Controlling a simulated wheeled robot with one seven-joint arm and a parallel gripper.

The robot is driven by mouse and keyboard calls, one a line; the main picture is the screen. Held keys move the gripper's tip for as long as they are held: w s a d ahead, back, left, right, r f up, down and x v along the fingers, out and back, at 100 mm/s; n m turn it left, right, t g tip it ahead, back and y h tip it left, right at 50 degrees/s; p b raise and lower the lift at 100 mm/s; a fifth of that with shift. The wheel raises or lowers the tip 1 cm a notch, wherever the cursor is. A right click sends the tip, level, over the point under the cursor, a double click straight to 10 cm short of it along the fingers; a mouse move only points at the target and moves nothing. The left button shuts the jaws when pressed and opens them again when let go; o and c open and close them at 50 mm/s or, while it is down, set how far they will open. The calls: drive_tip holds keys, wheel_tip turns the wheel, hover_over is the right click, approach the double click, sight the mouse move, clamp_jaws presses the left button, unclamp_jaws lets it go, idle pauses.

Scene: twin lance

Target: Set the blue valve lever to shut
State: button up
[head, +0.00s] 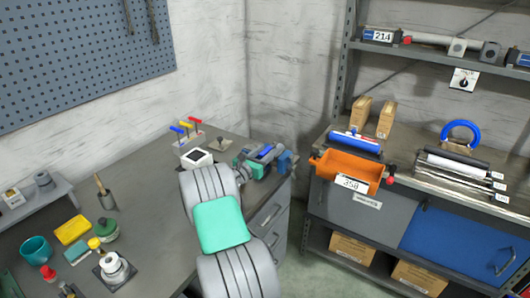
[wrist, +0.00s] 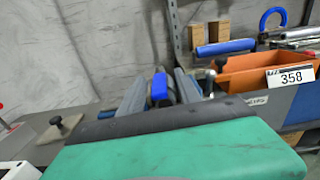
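The small blue lever (head: 177,130) stands beside a yellow lever (head: 186,125) and a red lever (head: 195,120) on a pale base at the bench's far corner. Its exact setting is too small to read. My gripper (head: 264,151) is right of the levers, over the bench's right end. Its two grey fingers also show in the wrist view (wrist: 161,88), apart from each other. The blue lever is not visible in the wrist view.
A white box (head: 196,158) and a plate with a knob (head: 222,142) lie near the levers. A blue vise (head: 285,162) is by my gripper. An orange bin (head: 347,172) stands right, across a gap. The wall closes off the back.

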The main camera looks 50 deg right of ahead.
clamp_jaws()
idle(0.3)
idle(1.1)
